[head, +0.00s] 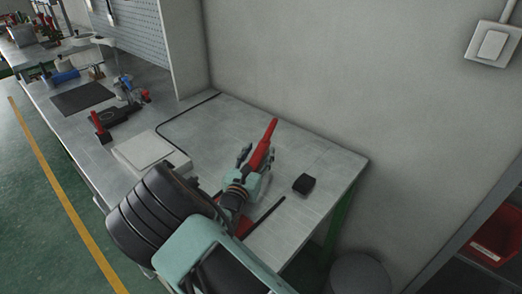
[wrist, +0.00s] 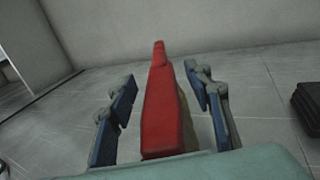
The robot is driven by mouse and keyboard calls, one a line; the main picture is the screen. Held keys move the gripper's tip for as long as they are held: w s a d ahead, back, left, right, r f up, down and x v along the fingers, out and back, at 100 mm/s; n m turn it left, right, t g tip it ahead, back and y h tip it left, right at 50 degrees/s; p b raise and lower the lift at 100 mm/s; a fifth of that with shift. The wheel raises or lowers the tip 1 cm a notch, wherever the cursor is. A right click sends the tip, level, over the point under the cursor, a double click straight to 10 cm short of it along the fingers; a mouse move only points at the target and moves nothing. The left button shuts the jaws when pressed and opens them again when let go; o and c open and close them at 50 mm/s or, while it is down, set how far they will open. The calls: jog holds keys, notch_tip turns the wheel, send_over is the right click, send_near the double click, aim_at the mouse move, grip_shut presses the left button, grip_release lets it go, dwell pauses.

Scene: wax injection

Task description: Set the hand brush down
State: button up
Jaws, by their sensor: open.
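The red hand brush (head: 264,147) is at the right part of the grey worktop (head: 325,172), its narrow end pointing towards the wall. In the wrist view the red brush (wrist: 165,110) runs between the two blue-padded fingers of my gripper (wrist: 163,95), with a visible gap on each side. A red patch (head: 243,226) also shows beyond my wrist; I cannot tell whether it belongs to the brush.
A small black block (head: 304,184) lies right of my gripper, also in the wrist view (wrist: 308,105). A pale flat box (head: 143,149), a red-and-blue tool (head: 130,88) and a dark mat (head: 82,97) are to the left. The wall (head: 310,70) closes the back. Clear worktop lies behind the brush.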

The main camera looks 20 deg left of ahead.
jog(key=shift+w, duration=0.3)
jog(key=shift+c, duration=0.5)
grip_shut()
jog(key=shift+r, duration=0.2)
